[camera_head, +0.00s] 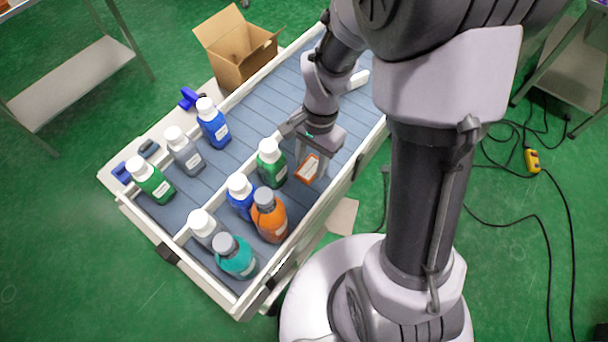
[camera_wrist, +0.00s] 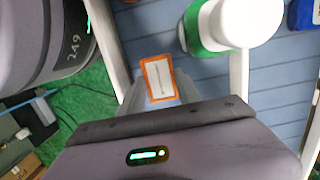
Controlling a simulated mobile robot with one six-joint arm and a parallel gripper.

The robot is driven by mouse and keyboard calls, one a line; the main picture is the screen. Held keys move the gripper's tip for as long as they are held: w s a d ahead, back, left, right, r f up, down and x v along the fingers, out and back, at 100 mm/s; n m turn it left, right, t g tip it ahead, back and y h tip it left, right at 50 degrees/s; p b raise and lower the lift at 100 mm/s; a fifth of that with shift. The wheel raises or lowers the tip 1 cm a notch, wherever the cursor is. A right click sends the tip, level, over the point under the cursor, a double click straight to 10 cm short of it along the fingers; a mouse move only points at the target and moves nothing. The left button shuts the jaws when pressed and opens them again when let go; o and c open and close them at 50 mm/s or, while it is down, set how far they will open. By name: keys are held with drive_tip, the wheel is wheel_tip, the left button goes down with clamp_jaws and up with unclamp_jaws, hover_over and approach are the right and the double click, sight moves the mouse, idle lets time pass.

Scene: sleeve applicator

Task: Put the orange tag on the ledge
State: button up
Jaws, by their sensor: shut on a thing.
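The orange tag (camera_head: 308,168), a small card with an orange border and a white face, is between the fingers of my gripper (camera_head: 311,160), which is shut on it. The tag is over the right part of the slatted conveyor, beside the green bottle (camera_head: 271,162). In the wrist view the tag (camera_wrist: 158,78) shows beyond my gripper body, with the green bottle (camera_wrist: 228,25) close on its right. I cannot tell for sure which surface is the ledge; a pale strip (camera_head: 160,132) runs along the conveyor's far left side.
An orange bottle (camera_head: 268,215), a teal bottle (camera_head: 236,257) and several other bottles stand on the conveyor (camera_head: 262,120). An open cardboard box (camera_head: 238,55) is at the back. A tan plate (camera_head: 342,217) is near my base. The conveyor's upper middle is clear.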

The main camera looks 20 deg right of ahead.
sight(312, 166)
wheel_tip(312, 166, down, 4)
drive_tip(key=shift+f+b, duration=0.1)
drive_tip(key=shift+b, duration=0.75)
drive_tip(key=o, duration=1.3)
drive_tip(key=shift+o, duration=0.2)
